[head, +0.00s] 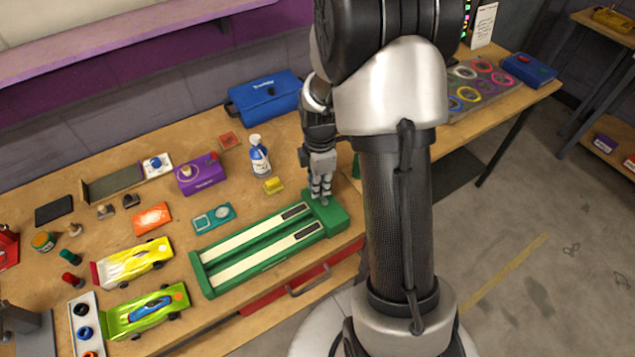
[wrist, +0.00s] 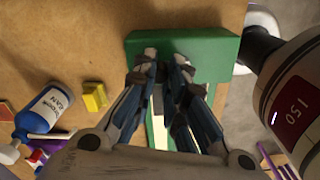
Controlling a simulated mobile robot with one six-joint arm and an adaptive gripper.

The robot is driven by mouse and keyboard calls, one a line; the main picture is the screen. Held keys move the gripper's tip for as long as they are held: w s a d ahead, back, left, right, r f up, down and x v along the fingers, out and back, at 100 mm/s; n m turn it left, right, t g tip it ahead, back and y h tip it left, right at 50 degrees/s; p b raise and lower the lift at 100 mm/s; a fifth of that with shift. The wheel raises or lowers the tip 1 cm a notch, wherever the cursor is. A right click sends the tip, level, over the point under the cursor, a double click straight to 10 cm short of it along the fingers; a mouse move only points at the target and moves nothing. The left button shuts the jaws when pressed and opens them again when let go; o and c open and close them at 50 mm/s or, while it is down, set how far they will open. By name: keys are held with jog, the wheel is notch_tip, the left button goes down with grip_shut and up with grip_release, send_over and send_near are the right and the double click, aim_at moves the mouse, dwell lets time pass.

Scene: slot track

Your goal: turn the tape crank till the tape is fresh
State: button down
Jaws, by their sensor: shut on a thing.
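The green track (head: 262,262) lies along the front of the bench, with two cream tape strips (head: 240,236) running along it. My gripper (head: 321,196) points down at the green end block (head: 333,215) at its right end. In the wrist view my gripper (wrist: 165,56) shows its fingers close together over the green block (wrist: 205,47). It is shut on the tape crank, which the fingers hide almost wholly. How far the crank is turned cannot be told.
A blue and white bottle (head: 259,156) and a yellow block (head: 273,185) stand left of my gripper. A blue pouch (head: 264,97) lies behind. Yellow and green toy cars (head: 133,262) are at the left. The bench's front edge is close to the track.

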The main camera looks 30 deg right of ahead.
jog(key=m, duration=0.2)
jog(key=d+m+p, duration=0.1)
jog(key=m, duration=0.3)
jog(key=shift+s+d, duration=0.2)
jog(key=shift+d, duration=0.05)
jog(key=m, duration=0.2)
jog(key=m+p, duration=0.1)
jog(key=m, duration=0.1)
jog(key=s+d+m, duration=0.1)
jog(key=shift+m, duration=0.4)
jog(key=m, duration=0.2)
jog(key=s+m+p, duration=0.1)
jog(key=m, duration=0.1)
jog(key=shift+d+m, duration=0.15)
jog(key=shift+m, duration=0.15)
jog(key=shift+s+m, duration=0.25)
jog(key=shift+m, duration=0.8)
jog(key=shift+s+m, duration=0.2)
jog(key=shift+m, duration=0.85)
jog(key=c, duration=1.6)
grip_release()
